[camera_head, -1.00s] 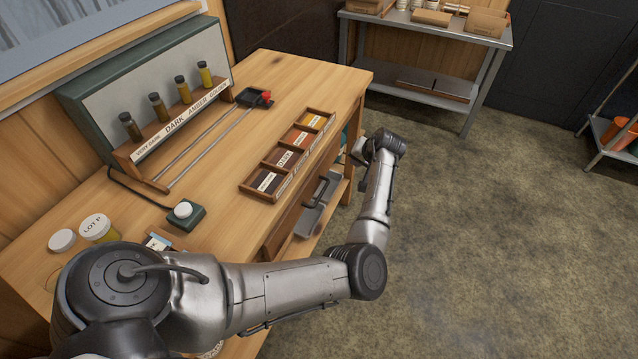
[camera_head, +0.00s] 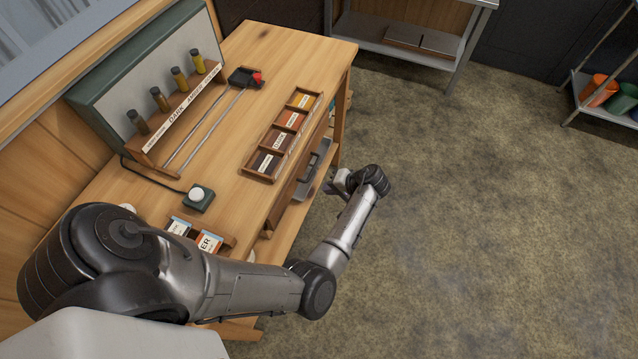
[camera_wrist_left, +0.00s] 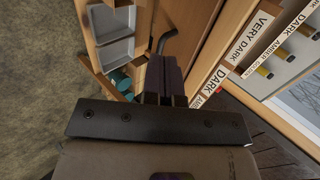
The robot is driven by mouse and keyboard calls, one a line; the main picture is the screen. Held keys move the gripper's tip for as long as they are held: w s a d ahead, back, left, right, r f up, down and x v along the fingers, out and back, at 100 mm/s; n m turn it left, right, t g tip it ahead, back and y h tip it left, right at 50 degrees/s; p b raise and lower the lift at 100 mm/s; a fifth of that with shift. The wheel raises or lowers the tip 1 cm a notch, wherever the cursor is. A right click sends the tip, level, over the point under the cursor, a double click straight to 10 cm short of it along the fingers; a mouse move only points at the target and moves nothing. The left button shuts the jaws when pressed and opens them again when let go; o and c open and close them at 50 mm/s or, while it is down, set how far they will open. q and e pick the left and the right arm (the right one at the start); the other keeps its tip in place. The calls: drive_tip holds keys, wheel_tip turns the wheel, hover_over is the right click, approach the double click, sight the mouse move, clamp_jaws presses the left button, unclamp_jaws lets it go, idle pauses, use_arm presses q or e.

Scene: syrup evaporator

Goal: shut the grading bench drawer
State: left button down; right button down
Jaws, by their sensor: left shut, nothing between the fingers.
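The grading bench (camera_head: 232,122) stands at left in the head view. Its drawer front (camera_head: 296,190) faces right, below the bench top; I cannot tell how far it stands out. My left gripper (camera_head: 334,188) is beside the bench's front side, partly hidden by its wrist. In the left wrist view its dark fingers (camera_wrist_left: 163,76) are together and empty, pointing at the drawer front (camera_wrist_left: 190,30). A dark bent handle (camera_wrist_left: 167,40) shows just beyond the fingertips; contact is unclear. My right gripper is not in view.
A divided wooden tray (camera_head: 259,178) of labelled samples sits near the bench's front edge. Sample jars stand on a rack (camera_head: 185,115) behind it. Grey bins (camera_wrist_left: 112,20) sit beneath the drawer. A metal shelf (camera_head: 400,42) stands beyond; the floor (camera_head: 480,210) at right is clear.

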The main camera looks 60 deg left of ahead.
sight(294, 186)
use_arm(q)
drive_tip(key=x, duration=0.3)
drive_tip(key=r+x, duration=0.1)
drive_tip(key=x, duration=0.3)
drive_tip(key=a+x, duration=0.1)
drive_tip(key=x, duration=0.2)
drive_tip(key=shift+s+a+r, duration=0.1)
drive_tip(key=shift+s+a, duration=0.1)
drive_tip(key=shift+s, duration=0.2)
drive_tip(key=shift+s+a, duration=0.35)
drive_tip(key=shift+a, duration=0.15)
drive_tip(key=shift+s+a+p, duration=0.1)
drive_tip(key=shift+p, duration=0.2)
